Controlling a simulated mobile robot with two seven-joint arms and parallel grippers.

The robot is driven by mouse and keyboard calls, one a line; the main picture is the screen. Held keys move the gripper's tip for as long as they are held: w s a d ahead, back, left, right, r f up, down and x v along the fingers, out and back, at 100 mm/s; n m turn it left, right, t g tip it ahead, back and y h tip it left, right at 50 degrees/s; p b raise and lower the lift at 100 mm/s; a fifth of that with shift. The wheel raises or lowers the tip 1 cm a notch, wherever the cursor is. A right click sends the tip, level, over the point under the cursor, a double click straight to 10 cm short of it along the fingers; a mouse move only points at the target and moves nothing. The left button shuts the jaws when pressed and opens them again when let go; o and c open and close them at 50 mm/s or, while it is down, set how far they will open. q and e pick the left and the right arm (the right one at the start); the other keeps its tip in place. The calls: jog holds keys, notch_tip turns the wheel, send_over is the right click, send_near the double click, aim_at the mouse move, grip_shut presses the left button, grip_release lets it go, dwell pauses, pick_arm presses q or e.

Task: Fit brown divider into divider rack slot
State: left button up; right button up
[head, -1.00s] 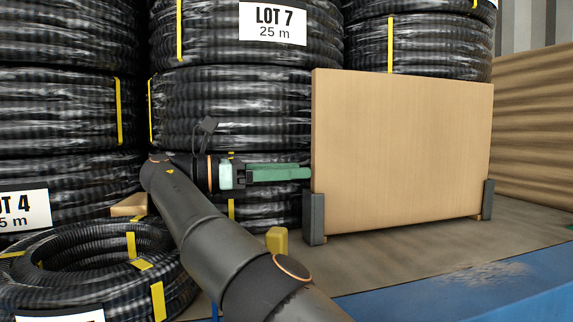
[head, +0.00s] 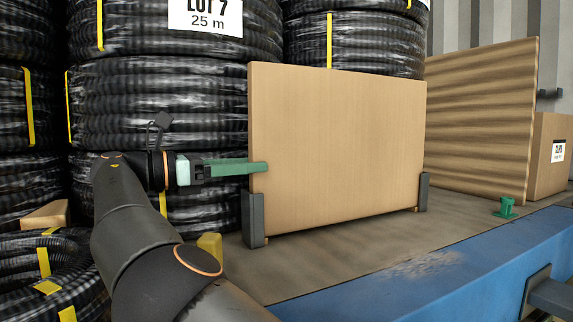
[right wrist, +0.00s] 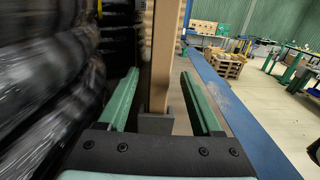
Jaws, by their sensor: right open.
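The brown divider (head: 340,150) is a flat, light wooden board. It stands upright on the deck, with its lower corners in the dark grey end posts of the rack, left (head: 254,220) and right (head: 423,193). My right gripper (head: 262,167) is open at the board's left edge, one green finger overlapping its front face. In the right wrist view, the divider's narrow edge (right wrist: 163,60) stands between the two spread green fingers, with gaps on both sides. A dark grey post (right wrist: 155,123) shows below that edge. My left gripper is not in view.
Black hose coils (head: 160,100) are stacked close behind and left of the board. A second wooden panel (head: 480,120) and a box (head: 552,155) stand at right. A blue deck edge (head: 430,265) runs along the front. Bare deck lies before the board.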

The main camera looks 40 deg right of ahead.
jog(key=x, duration=0.8)
jog(key=shift+d, duration=0.3)
jog(key=shift+f, duration=0.1)
grip_shut()
dwell(0.9)
